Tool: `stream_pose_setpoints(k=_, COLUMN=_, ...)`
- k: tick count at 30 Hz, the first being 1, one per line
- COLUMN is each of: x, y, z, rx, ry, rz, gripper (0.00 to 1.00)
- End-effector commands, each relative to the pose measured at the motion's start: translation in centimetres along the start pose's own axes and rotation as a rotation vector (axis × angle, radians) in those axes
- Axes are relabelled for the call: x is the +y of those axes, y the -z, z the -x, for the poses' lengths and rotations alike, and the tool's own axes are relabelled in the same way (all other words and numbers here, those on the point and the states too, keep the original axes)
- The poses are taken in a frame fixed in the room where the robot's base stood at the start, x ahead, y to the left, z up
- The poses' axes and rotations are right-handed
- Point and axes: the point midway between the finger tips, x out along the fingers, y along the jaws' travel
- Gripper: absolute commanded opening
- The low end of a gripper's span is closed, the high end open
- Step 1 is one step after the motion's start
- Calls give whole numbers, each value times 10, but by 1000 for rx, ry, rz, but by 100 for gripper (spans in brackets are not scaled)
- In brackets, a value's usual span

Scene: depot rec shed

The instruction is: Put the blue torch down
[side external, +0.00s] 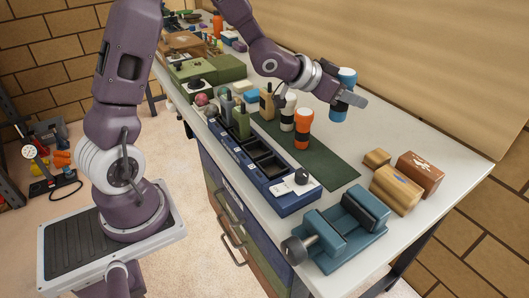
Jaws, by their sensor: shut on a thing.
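The blue torch (339,113) is upright, with a white band near its top and a blue head. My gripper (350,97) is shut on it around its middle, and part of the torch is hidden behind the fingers. The torch appears to be above the far side of the bench, near the dark green mat (335,168). I cannot tell whether its base touches the bench top. An orange torch (303,130) and a white torch (287,115) stand upright on the mat, to the left of my gripper.
A teal vise (345,232) and wooden and brown blocks (397,189) are at the near right. Green boxes (205,70) stand farther back. White bench top (410,130) right of the mat is clear.

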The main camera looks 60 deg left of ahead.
Motion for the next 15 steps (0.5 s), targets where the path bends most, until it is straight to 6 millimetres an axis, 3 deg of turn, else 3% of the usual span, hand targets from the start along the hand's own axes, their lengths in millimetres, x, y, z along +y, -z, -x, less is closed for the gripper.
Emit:
stream_pose_setpoints(k=1, x=-5, y=6, z=5, rx=3, ry=5, rz=-1, gripper=0)
stream_pose_setpoints(k=8, x=-45, y=-6, z=32, rx=1, ry=4, rz=0, gripper=0)
stream_pose_setpoints(k=15, x=-88, y=-36, z=86, rx=-1, ry=-15, rz=-8, gripper=0)
